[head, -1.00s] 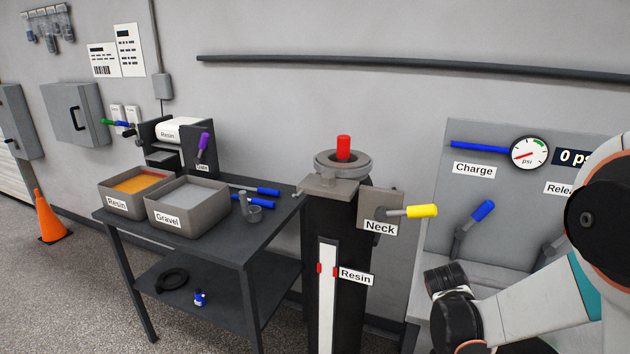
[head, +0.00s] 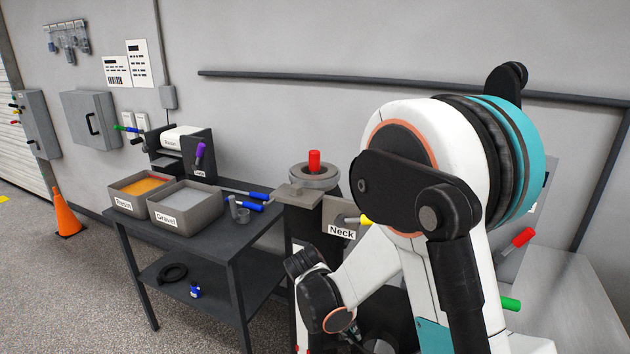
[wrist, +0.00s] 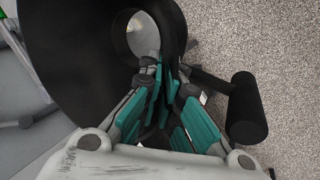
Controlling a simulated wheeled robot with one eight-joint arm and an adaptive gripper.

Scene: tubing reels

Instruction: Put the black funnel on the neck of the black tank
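The black tank (head: 300,222) stands right of the bench in the head view. A grey ring forms its neck (head: 314,181), and a red plug (head: 314,160) stands upright in it. My arm hides the tank's lower part. In the wrist view the black funnel (wrist: 75,55) fills the upper left, with a round opening toward the top. My gripper (wrist: 162,82) has its teal-padded fingers close together against the funnel's dark wall and appears shut on it. The exact contact is dark and partly hidden. The funnel cannot be made out clearly in the head view.
A dark bench (head: 225,235) left of the tank holds a resin bin (head: 124,199), a gravel bin (head: 190,217) and blue-handled tools. A yellow-handled lever (head: 362,220) sticks out beside the neck. A black cylinder (wrist: 246,110) shows beside the funnel.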

